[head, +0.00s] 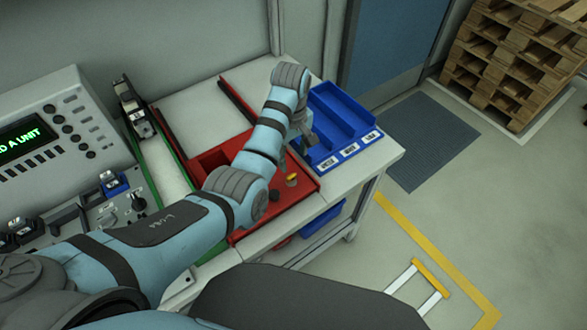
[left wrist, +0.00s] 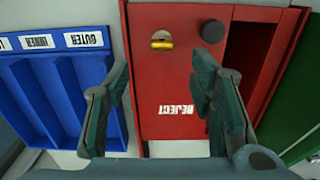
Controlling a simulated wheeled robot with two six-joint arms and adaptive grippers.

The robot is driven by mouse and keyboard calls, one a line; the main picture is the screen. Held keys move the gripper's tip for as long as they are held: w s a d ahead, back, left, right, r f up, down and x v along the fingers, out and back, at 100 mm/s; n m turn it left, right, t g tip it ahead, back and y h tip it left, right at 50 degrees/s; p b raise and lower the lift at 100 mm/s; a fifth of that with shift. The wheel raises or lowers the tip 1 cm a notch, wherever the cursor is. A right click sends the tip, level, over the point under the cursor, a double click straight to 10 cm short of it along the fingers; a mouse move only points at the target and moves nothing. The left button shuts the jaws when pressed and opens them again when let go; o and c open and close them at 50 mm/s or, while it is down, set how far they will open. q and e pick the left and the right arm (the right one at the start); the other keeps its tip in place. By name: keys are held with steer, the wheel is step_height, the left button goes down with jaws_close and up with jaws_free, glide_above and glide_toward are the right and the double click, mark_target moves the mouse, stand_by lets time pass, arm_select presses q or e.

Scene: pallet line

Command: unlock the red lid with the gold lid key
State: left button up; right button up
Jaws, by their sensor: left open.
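The red lid (head: 297,198) covers part of a red box on the bench; in the left wrist view the red lid (left wrist: 165,85) bears an upside-down REJECT label. The small gold lid key (head: 291,180) is at the lid, and in the left wrist view the gold key (left wrist: 162,44) shows near the lid's far end. I cannot tell how deep it sits. A black knob (left wrist: 212,31) is beside it. My left gripper (left wrist: 160,68) is open and empty, its fingers apart above the lid. In the head view my left gripper (head: 303,140) is above the blue tray's near edge. My right gripper is not in view.
A blue compartment tray (head: 345,119) with labels adjoins the red box. An open red compartment (left wrist: 247,60) lies beside the lid. A control panel (head: 40,125) stands at the left. Stacked pallets (head: 515,60) and a grey mat (head: 428,138) are on the floor behind.

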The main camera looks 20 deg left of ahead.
mark_target(292, 174)
arm_select(q)
steer(key=f, duration=0.3)
steer(key=s+f+b, duration=0.1)
steer(key=f, duration=0.2)
steer(key=shift+s+a+f, duration=0.2)
steer(key=shift+w+f+b, duration=0.35)
steer(key=shift+w+f, duration=0.55)
steer(key=shift+f, duration=0.3)
steer(key=shift+d, duration=0.1)
steer(key=shift+s+r, duration=0.15)
steer(key=shift+s, duration=0.05)
steer(key=shift+c, duration=0.4)
steer(key=shift+s+r, duration=0.15)
steer(key=shift+s, duration=0.05)
steer(key=c, duration=0.4)
steer(key=shift+s, duration=0.1)
steer(key=shift+c, duration=1.2)
steer(key=c, duration=0.4)
steer(key=shift+c, duration=0.2)
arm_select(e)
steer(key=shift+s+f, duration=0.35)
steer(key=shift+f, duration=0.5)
